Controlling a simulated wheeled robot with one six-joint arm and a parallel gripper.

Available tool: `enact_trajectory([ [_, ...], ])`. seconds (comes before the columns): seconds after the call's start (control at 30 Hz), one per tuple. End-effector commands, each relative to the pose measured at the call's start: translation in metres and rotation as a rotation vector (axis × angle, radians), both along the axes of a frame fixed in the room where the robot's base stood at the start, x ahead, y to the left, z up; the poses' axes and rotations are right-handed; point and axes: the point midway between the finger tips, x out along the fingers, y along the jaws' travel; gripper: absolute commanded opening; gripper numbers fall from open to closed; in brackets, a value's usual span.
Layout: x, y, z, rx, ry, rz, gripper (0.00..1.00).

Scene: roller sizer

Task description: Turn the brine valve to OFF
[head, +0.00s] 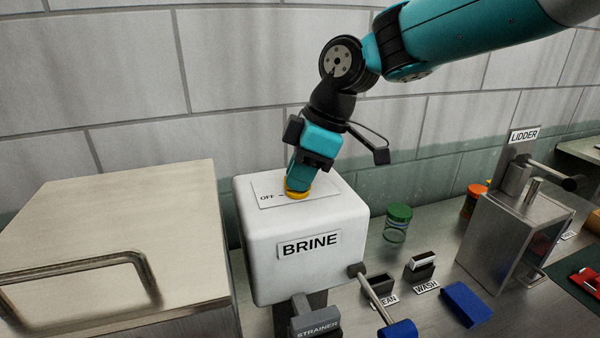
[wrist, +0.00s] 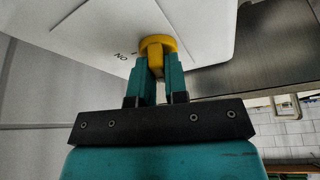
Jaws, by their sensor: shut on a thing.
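The brine valve is a yellow knob (head: 297,194) on top of the white box labelled BRINE (head: 265,240). A plate (head: 262,186) on the box top shows OFF with a tick mark left of the knob. My gripper (head: 299,182) comes down from above and is shut on the knob. In the wrist view, the teal fingers of my gripper (wrist: 157,78) sit on both sides of the yellow knob (wrist: 157,45). The word ON shows beside it on the plate (wrist: 100,30). The fingers hide much of the knob's handle, so I cannot tell its exact pointing direction.
A large box with a bar handle (head: 80,260) stands at the left. A green-lidded jar (head: 398,224), a dark WASH holder (head: 420,266) and the steel LIDDER machine (head: 510,235) stand at the right. A lever with a blue grip (head: 375,300) projects in front of the brine box.

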Motion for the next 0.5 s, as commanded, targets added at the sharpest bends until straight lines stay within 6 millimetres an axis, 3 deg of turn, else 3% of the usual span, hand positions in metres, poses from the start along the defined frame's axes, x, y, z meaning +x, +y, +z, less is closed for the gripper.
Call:
enact_trajectory([
  [0.5, 0.0016, 0.0002, 0.0016, 0.001, -0.004, 0.216, 0.0],
])
